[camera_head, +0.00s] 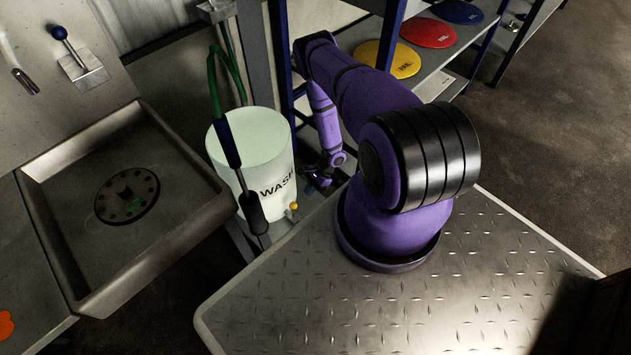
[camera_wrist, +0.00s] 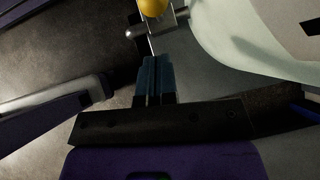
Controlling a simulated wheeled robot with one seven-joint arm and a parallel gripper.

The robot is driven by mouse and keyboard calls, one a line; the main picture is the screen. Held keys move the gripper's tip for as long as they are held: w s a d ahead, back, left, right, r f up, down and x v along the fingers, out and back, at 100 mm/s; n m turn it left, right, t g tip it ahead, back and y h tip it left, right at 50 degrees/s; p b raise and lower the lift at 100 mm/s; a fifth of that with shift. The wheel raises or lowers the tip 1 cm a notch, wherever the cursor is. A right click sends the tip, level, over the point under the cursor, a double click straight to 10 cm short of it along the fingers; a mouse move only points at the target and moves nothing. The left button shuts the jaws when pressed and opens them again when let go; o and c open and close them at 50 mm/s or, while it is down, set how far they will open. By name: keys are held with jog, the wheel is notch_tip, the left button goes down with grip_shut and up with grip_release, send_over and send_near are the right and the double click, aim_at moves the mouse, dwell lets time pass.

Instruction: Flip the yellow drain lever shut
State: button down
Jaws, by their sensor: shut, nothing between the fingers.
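The yellow drain lever (camera_head: 294,206) shows as a small yellow knob low on the front of the white wash bucket (camera_head: 258,150). In the wrist view its round yellow knob (camera_wrist: 153,8) is at the top edge, beside a metal fitting (camera_wrist: 168,26); the knob's top is cut off. My gripper (camera_wrist: 155,60) is shut and empty, its dark fingers pointing up at the fitting just below the knob. I cannot tell whether the fingertips touch it. In the head view my gripper (camera_head: 318,182) is right of the bucket, partly hidden in shadow.
A metal sink (camera_head: 60,225) with a round drain (camera_head: 127,194) is at the left. A black-handled wand (camera_head: 254,212) hangs in front of the bucket. Blue-posted shelves with yellow (camera_head: 392,60), red (camera_head: 428,33) and blue discs stand behind my arm.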

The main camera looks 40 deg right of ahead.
aim_at(293, 210)
jog(key=shift+w+a+f, duration=0.1)
jog(key=shift+a+f, duration=0.15)
jog(key=shift+a, duration=0.45)
jog(key=shift+w+a+f, duration=0.1)
jog(key=shift+a+f, duration=0.1)
jog(key=shift+a, duration=0.55)
jog(key=shift+w+a+f, duration=0.1)
jog(key=shift+a+f, duration=0.15)
jog(key=shift+a, duration=0.45)
jog(key=shift+a, duration=0.15)
jog(key=shift+a+r+h, duration=0.15)
jog(key=shift+a+h, duration=0.05)
jog(key=shift+h, duration=0.1)
